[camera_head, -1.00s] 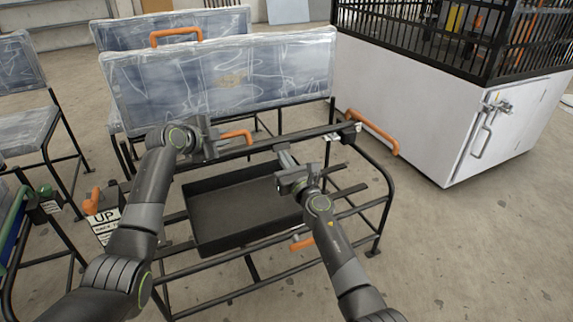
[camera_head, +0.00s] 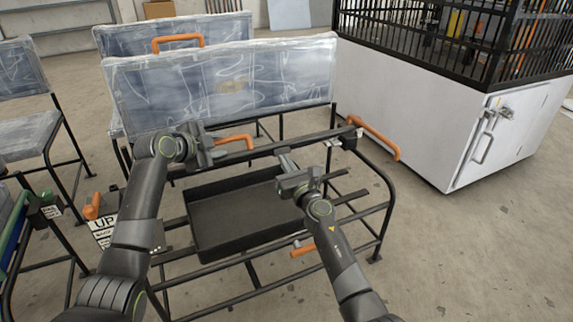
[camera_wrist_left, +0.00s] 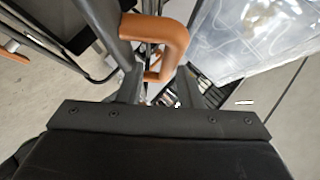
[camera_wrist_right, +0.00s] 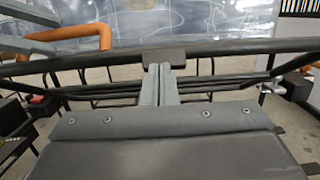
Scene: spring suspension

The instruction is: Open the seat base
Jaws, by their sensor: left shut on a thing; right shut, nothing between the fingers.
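A plastic-wrapped panel (camera_head: 225,80) stands upright at the back of a black tubular seat frame (camera_head: 290,147). Whether it is the seat base or the backrest I cannot tell. An open black tray (camera_head: 235,218) lies exposed inside the frame. My left gripper (camera_head: 210,152) is shut on an orange handle (camera_head: 236,141) by the back rail; the handle also shows between the fingers in the left wrist view (camera_wrist_left: 172,45). My right gripper (camera_head: 284,158) is shut and empty over the tray. In the right wrist view its fingertips (camera_wrist_right: 160,72) appear close to a dark block (camera_wrist_right: 163,57) at the rail.
Other orange handles are at the frame's right corner (camera_head: 375,138) and front (camera_head: 302,249). A sign reading "UP" (camera_head: 103,227) is at the left. Another wrapped seat (camera_head: 25,130) stands further left. A white cabinet (camera_head: 420,120) with a black cage stands right. Floor is clear at lower right.

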